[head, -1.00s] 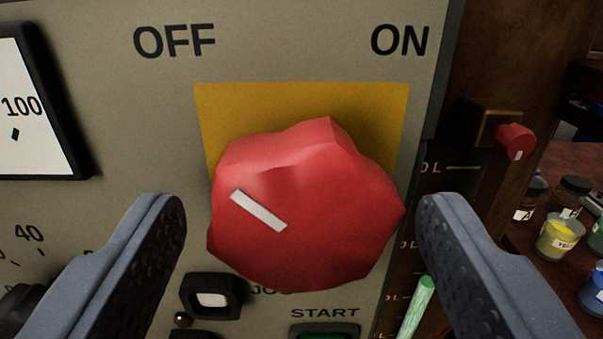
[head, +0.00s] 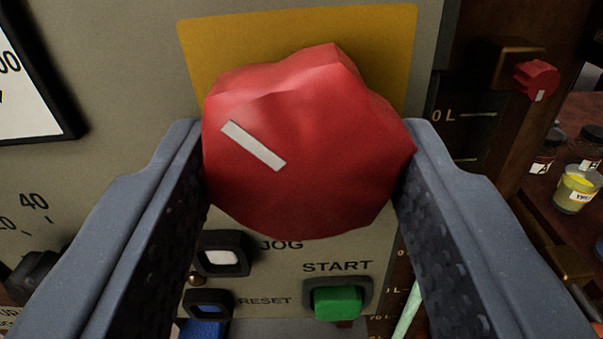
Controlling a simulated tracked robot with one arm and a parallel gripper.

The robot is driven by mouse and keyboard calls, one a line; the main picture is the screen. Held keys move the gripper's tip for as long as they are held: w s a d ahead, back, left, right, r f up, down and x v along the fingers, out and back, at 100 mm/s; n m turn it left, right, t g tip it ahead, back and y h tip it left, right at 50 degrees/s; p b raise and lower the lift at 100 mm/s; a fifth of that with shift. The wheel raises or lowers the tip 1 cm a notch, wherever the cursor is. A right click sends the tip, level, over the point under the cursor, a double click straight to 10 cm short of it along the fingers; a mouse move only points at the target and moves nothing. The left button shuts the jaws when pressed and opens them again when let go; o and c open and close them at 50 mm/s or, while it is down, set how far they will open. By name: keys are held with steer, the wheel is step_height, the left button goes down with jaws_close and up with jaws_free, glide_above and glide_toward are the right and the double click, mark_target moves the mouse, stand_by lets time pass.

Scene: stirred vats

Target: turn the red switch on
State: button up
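The red switch (head: 310,190) is a large faceted knob on a yellow plate (head: 300,28) on the grey panel. Its white mark (head: 253,145) points to the upper left, the side where OFF was printed in the earlier frame. My gripper (head: 305,150) has one finger on each side of the knob. The fingertips lie close against or touching its left and right sides; whether they press on it I cannot tell. The knob's back is hidden.
Below the knob are a white JOG button (head: 221,256), a blue RESET button (head: 208,309) and a green START button (head: 338,302). A gauge (head: 30,85) is at left. A small red knob (head: 536,79) and jars (head: 576,188) are at right.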

steer(key=m+b, duration=0.2)
steer(key=m, duration=0.1)
steer(key=shift+a+f+m+b, duration=0.1)
steer(key=shift+m+b, duration=0.3)
steer(key=m+b, duration=0.2)
steer(key=m, duration=0.2)
steer(key=shift+m+b, duration=0.3)
steer(key=shift+b, duration=0.1)
steer(key=m+b, duration=0.2)
steer(key=m, duration=0.2)
steer(key=shift+m+b, duration=1.35)
steer(key=shift+m, duration=1.05)
steer(key=o, duration=1)
